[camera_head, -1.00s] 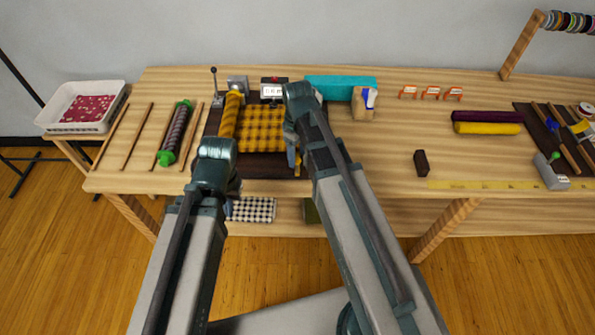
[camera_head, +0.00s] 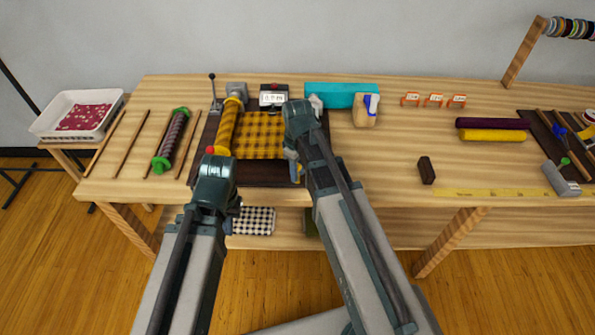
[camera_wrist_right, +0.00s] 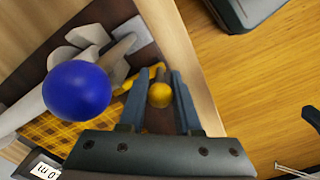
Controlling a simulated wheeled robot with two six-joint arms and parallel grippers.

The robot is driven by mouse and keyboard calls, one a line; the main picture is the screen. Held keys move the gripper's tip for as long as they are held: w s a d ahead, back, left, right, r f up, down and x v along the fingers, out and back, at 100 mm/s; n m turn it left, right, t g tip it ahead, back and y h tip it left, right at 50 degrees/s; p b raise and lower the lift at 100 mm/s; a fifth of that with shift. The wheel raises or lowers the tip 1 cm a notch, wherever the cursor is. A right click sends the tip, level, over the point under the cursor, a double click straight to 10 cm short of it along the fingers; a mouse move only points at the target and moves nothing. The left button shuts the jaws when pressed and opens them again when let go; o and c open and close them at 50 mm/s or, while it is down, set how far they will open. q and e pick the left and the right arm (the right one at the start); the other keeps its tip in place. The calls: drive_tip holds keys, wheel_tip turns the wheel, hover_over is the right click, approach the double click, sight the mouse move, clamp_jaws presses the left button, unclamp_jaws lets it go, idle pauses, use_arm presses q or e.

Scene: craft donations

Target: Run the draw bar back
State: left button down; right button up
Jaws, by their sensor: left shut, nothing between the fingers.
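The cloth roller machine stands on a dark base board (camera_head: 262,172). It has a yellow roll (camera_head: 228,128) on its left and yellow plaid cloth (camera_head: 260,136) stretched to the right. In the right wrist view, the round yellow end of the draw bar (camera_wrist_right: 160,94) sits between the fingers of my right gripper (camera_wrist_right: 162,88) and fills the gap. In the head view my right gripper (camera_head: 293,166) is at the right edge of the base board, largely hidden by its arm. My left gripper (camera_head: 234,211) is shut and empty, in front of the board.
A counter box (camera_head: 273,96) and an upright lever (camera_head: 213,90) stand at the board's back. A blue ball (camera_wrist_right: 77,90) is close to my right gripper in the wrist view. The table's middle right is mostly clear.

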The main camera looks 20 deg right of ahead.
clamp_jaws()
idle(0.9)
drive_tip(key=w+a, duration=0.1)
drive_tip(key=a, duration=0.3)
drive_tip(key=w+a, duration=0.1)
drive_tip(key=a, duration=0.4)
drive_tip(key=w+a, duration=0.2)
drive_tip(key=a, duration=0.3)
drive_tip(key=o, duration=0.8)
unclamp_jaws()
drive_tip(key=shift+c, duration=0.2)
drive_tip(key=shift+r, duration=0.15)
